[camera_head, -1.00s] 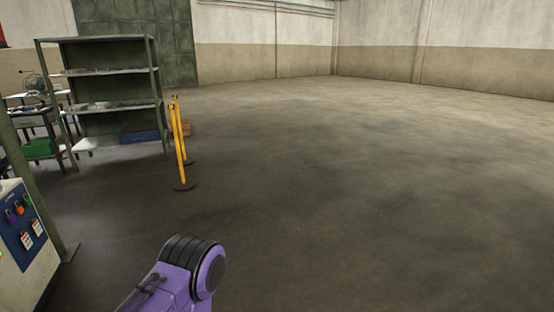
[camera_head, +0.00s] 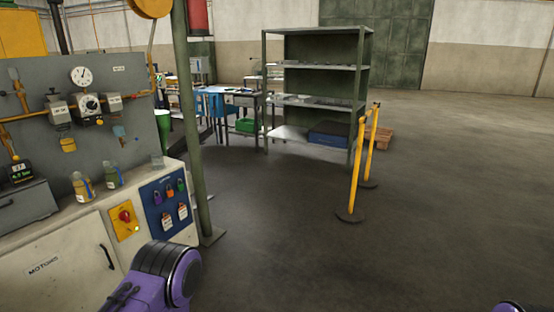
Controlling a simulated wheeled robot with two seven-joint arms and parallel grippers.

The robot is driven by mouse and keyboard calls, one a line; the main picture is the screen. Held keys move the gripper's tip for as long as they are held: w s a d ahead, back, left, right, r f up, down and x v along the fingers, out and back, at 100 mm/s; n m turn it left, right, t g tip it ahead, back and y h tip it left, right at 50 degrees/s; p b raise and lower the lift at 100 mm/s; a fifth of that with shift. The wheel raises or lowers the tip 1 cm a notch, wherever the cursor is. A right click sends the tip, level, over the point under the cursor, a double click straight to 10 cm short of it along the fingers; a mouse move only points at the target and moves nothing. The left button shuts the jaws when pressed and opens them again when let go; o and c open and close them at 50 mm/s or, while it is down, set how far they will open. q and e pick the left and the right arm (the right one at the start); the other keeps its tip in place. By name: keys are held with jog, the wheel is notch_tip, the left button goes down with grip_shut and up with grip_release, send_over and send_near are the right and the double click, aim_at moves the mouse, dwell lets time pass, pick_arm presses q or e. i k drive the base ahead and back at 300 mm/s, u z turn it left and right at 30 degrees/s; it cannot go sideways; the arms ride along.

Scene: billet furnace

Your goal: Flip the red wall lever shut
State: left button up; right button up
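I cannot make out a red wall lever for certain in the head view. A red knob on a yellow plate (camera_head: 125,217) sits on the front of the pale cabinet at the left. A grey panel (camera_head: 100,75) stands above that cabinet, with a yellow pipe (camera_head: 22,95), a round white gauge (camera_head: 81,76) and a dial unit (camera_head: 89,106). Purple and black parts of my arms show at the bottom edge. Neither of my grippers is in view.
The pale cabinet (camera_head: 50,262) fills the lower left. A blue board with padlocks (camera_head: 165,205) is on its side. A green post (camera_head: 190,130) stands beside it. A metal shelf (camera_head: 318,68) and yellow posts (camera_head: 358,165) stand farther back. The floor (camera_head: 455,190) at right is clear.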

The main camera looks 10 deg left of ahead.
aim_at(134, 96)
jog(key=u, duration=0.85)
jog(key=i, duration=2.65)
jog(key=u, duration=0.5)
